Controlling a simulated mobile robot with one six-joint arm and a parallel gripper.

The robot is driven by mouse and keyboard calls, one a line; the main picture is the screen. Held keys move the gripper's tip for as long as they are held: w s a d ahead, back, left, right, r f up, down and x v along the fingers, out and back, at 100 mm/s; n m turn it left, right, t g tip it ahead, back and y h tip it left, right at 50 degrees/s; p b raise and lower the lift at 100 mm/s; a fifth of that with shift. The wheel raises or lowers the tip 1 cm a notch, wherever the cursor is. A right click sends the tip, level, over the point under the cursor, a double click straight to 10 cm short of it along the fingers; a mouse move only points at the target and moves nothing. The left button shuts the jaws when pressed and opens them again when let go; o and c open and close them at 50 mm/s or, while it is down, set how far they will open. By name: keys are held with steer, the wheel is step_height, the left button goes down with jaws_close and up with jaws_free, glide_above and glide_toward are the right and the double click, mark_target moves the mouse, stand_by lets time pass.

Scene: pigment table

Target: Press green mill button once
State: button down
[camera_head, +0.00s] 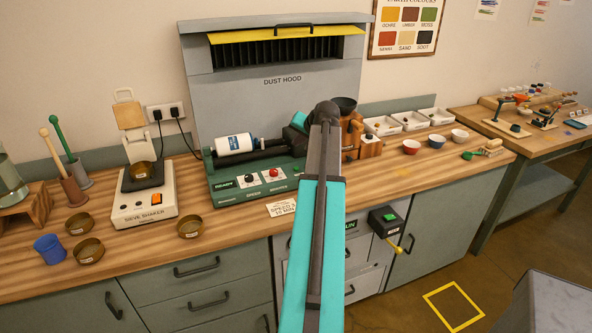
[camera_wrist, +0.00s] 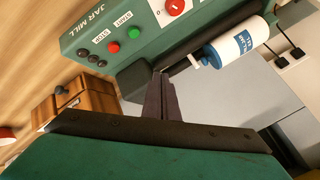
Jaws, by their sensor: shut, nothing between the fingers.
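The green jar mill (camera_head: 225,190) stands on the wooden counter under the dust hood, with a white jar (camera_head: 234,144) lying on it. In the wrist view, the mill's panel (camera_wrist: 95,28) carries a green button (camera_wrist: 134,33), a red button (camera_wrist: 113,47) and START and STOP labels. My gripper (camera_wrist: 160,76) is shut and empty, its dark fingertips close to the mill's edge, apart from the green button in the picture. The depth gap cannot be told.
A red knob (camera_wrist: 176,6) is on the mill panel. A wooden block-like thing (camera_wrist: 75,100) stands beside the mill. A black box (camera_head: 386,221) with another green button hangs on the counter front.

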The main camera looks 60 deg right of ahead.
mark_target(296, 169)
steer(key=shift+f+b, duration=1.95)
steer(key=shift+f, duration=1.95)
